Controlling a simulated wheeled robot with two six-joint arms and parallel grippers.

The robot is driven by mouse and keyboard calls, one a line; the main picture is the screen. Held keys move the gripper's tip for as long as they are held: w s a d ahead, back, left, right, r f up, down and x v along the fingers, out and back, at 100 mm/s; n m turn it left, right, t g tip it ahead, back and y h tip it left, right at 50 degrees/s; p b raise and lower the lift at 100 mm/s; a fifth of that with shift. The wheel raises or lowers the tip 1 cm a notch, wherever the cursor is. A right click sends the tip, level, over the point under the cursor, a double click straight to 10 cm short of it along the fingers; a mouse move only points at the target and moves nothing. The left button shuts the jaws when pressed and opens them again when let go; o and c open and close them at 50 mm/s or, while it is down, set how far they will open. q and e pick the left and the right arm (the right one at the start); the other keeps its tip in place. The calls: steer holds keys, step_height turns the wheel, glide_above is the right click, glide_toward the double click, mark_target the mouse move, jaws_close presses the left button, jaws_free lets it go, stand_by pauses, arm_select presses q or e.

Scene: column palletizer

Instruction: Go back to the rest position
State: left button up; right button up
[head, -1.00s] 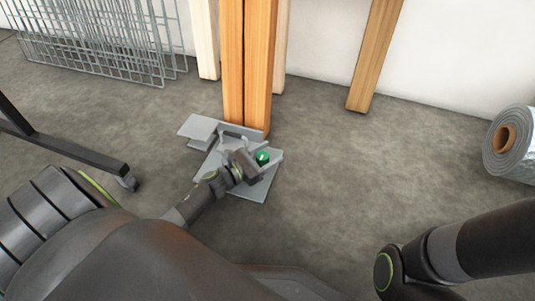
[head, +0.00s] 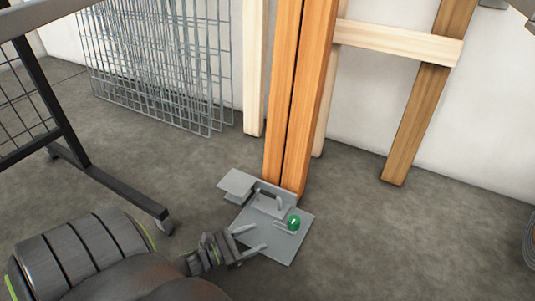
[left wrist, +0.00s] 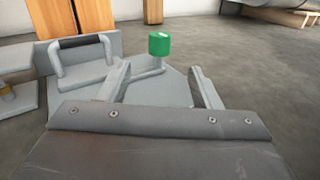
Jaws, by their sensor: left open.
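My left gripper (head: 247,240) is open and empty, low over the near left edge of a grey metal plate (head: 284,250) on the floor. Its two fingers show apart in the left wrist view (left wrist: 160,85). A green knob (head: 294,222) on a grey lever stands on the plate, beyond the fingertips and apart from them. In the left wrist view the green knob (left wrist: 159,43) shows between and beyond the fingers. A grey handle (left wrist: 82,57) with a dark grip stands left of it. My right gripper is not in view.
Two orange-brown wooden posts (head: 298,100) rise right behind the plate. Wire mesh panels (head: 150,60) lean on the wall at the back left. A black wheeled frame (head: 110,185) stands at the left. The grey floor (head: 400,240) to the right is clear.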

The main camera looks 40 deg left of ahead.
arm_select(q)
steer(key=shift+s+a, duration=0.15)
steer(key=shift+s, duration=0.3)
steer(key=shift+r, duration=0.1)
